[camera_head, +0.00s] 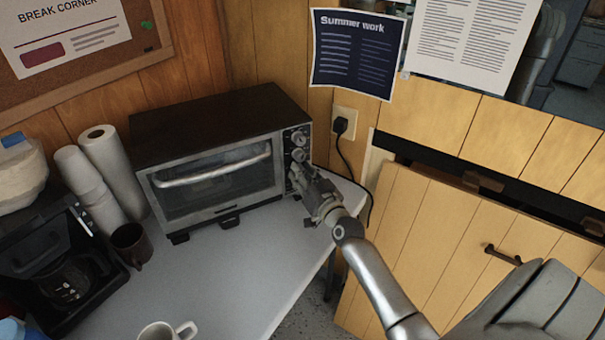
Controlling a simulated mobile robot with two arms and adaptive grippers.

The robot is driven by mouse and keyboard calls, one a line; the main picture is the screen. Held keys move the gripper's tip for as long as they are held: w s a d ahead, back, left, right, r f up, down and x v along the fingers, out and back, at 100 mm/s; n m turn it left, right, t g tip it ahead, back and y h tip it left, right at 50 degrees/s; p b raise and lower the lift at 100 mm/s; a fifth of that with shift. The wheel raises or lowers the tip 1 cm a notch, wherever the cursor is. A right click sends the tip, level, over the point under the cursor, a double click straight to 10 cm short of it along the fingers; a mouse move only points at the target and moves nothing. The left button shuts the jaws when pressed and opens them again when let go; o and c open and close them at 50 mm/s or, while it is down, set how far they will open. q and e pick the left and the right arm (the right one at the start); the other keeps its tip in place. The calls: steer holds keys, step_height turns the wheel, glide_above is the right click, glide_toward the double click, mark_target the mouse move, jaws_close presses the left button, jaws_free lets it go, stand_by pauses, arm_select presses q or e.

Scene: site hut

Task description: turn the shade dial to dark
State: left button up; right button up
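The toaster oven (222,160) stands on the grey counter against the wooden wall, with its glass door shut. Its control panel is on the right side of the front, with an upper dial (299,138) and a dial below it (299,155) in sight. My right gripper (302,176) is at the lower part of this panel, its fingers pointing at it and covering what is there. I cannot tell whether the fingers touch or hold a dial, or how far apart they are. Dial markings are too small to read. My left gripper is out of view.
A coffee maker (55,262), a dark mug (131,245) and paper rolls (113,170) stand left of the oven. A white mug (168,332) is at the front. A black cord (350,160) hangs from the wall socket behind my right gripper. The middle of the counter is clear.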

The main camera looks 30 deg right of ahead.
steer(key=o, duration=0.4)
steer(key=shift+s, duration=0.1)
steer(key=s, duration=0.4)
steer(key=s+a, duration=0.1)
steer(key=s, duration=0.6)
steer(key=shift+s+a, duration=0.2)
steer(key=shift+s, duration=0.2)
steer(key=shift+s, duration=0.1)
